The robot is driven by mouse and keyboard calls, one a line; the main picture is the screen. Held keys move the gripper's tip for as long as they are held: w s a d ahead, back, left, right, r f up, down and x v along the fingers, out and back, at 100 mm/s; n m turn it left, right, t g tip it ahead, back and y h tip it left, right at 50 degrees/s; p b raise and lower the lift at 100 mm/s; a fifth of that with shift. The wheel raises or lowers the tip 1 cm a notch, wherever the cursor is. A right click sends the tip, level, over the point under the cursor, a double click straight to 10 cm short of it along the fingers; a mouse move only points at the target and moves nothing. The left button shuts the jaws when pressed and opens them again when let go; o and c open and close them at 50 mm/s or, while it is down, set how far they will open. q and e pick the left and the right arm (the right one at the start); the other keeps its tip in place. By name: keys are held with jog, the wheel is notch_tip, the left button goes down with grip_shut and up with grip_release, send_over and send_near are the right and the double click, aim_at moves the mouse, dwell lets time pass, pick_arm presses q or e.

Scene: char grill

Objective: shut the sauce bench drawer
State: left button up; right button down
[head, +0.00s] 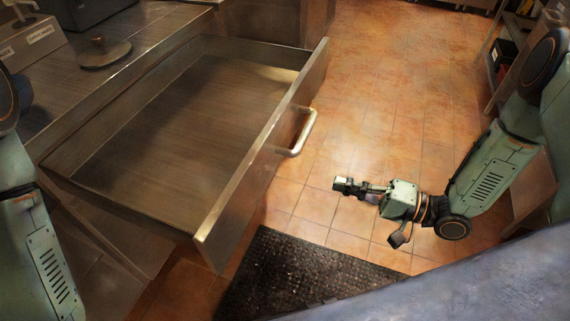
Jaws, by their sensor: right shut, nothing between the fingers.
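The sauce bench drawer (165,130) is pulled well out of the bench and looks empty. Its front panel (262,155) faces right and carries a metal bar handle (302,135). My right gripper (340,184) is shut and empty. It shows to the right of the drawer front and below the handle in the picture, apart from both, pointing left. My left arm shows at the left edge, but its gripper is out of view.
The bench top (50,95) holds a round metal lid-like object (104,54) and labelled containers (32,40). A dark rubber mat (300,270) lies on the tiled floor (390,90). Shelving (505,60) stands at the right.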

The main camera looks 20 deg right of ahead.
aim_at(269, 164)
jog(key=b+x, duration=0.3)
jog(key=x, duration=1)
jog(key=shift+a, duration=0.15)
jog(key=shift+w+a, duration=0.25)
jog(key=shift+a, duration=0.25)
jog(key=shift+d, duration=0.1)
jog(key=shift+w, duration=0.1)
